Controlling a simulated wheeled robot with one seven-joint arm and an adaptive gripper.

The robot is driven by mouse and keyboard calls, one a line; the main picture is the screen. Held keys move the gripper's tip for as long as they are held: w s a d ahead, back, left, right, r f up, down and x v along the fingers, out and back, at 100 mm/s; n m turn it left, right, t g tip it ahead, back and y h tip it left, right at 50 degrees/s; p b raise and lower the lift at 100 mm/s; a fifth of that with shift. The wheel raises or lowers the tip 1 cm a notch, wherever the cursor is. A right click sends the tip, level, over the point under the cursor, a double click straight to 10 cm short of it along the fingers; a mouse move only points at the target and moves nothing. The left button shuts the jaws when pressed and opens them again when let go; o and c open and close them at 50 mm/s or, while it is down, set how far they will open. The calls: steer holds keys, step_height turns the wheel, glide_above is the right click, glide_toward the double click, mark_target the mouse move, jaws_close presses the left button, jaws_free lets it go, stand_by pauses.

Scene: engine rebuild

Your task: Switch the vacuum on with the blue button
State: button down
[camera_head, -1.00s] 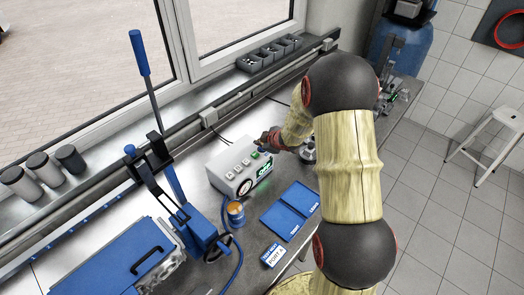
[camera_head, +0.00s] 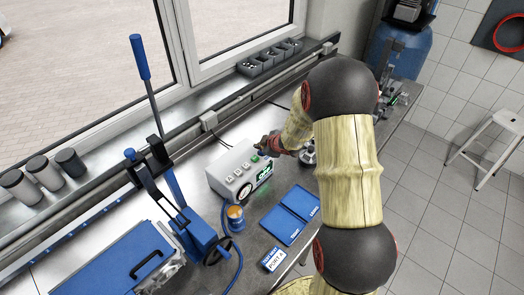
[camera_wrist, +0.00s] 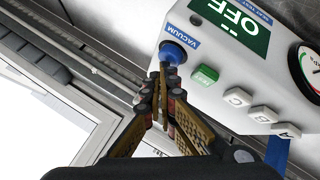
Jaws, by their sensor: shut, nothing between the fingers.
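The vacuum unit is a pale grey box (camera_head: 229,177) on the bench, with a row of buttons on top and a green display on its front. In the wrist view the blue button (camera_wrist: 174,51), labelled VACUUM, stands at the box's corner beside a green button (camera_wrist: 204,76). The dark green display (camera_wrist: 231,23) reads OFF, upside down in that view. My gripper (camera_wrist: 165,78) is shut and empty, its fingertips right at the blue button and partly covering it. I cannot tell whether they touch or press it. My gripper also shows at the box's right end in the head view (camera_head: 268,146).
White buttons (camera_wrist: 238,96) and a round gauge (camera_wrist: 312,66) sit close by on the box. An orange-and-blue can (camera_head: 235,217), blue trays (camera_head: 291,214) and a blue lever press (camera_head: 196,232) stand around it. The window ledge runs behind.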

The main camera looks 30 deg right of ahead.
steer(key=shift+f, duration=0.1)
stand_by(0.3)
steer(key=shift+f+b, duration=0.3)
steer(key=shift+f, duration=0.05)
steer(key=shift+r, duration=0.15)
steer(key=shift+r+p, duration=0.3)
steer(key=shift+p, duration=0.25)
step_height(320, 180, up, 6)
steer(key=p, duration=0.6)
stand_by(0.5)
